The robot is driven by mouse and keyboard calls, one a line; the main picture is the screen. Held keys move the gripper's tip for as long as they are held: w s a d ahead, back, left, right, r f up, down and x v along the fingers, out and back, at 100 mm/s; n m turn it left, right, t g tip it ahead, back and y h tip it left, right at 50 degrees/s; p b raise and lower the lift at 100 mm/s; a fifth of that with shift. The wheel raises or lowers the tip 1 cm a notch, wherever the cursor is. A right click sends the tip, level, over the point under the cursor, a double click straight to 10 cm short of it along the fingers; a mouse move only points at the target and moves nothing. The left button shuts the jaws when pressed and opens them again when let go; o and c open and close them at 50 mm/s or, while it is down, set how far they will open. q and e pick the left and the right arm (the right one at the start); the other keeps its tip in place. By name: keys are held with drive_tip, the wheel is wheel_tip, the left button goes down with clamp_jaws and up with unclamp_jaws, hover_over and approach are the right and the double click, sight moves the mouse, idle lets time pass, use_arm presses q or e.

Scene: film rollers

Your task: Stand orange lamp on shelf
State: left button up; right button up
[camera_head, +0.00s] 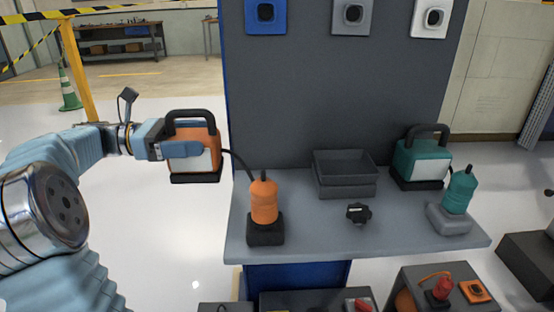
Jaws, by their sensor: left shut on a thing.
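The orange lamp (207,136) is a boxy thing with a black carrying handle, a pale front panel and a black base. My left gripper (184,150) comes in from the left and is shut on it. The lamp is upright and held in the air, just left of the grey shelf (310,232) and its back panel. A black cord runs from beside the lamp to an orange bottle-shaped part (264,203) on a black base at the shelf's left end. Where the cord joins the lamp is unclear. My right gripper is not in view.
A teal lamp (415,159) and a teal bottle-shaped part (460,190) on a grey base stand at the shelf's right. A grey tray (345,175) and a small black knob (358,213) sit mid-shelf. Lower boxes (445,285) stand in front.

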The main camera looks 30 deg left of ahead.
sight(220, 152)
use_arm(q)
drive_tip(key=shift+f+b+x, duration=0.15)
drive_tip(key=shift+f+x, duration=0.4)
drive_tip(key=shift+x, duration=1.75)
drive_tip(key=shift+f+b+x, duration=0.15)
drive_tip(key=shift+f+x, duration=0.4)
drive_tip(key=shift+x, duration=1.75)
drive_tip(key=shift+f+b+x, duration=0.15)
drive_tip(key=shift+f+x, duration=0.45)
drive_tip(key=shift+x, duration=1.7)
drive_tip(key=shift+s+f, duration=0.1)
drive_tip(key=o, duration=1.2)
drive_tip(key=shift+f, duration=0.1)
drive_tip(key=shift+o, duration=0.2)
drive_tip(key=v, duration=1.2)
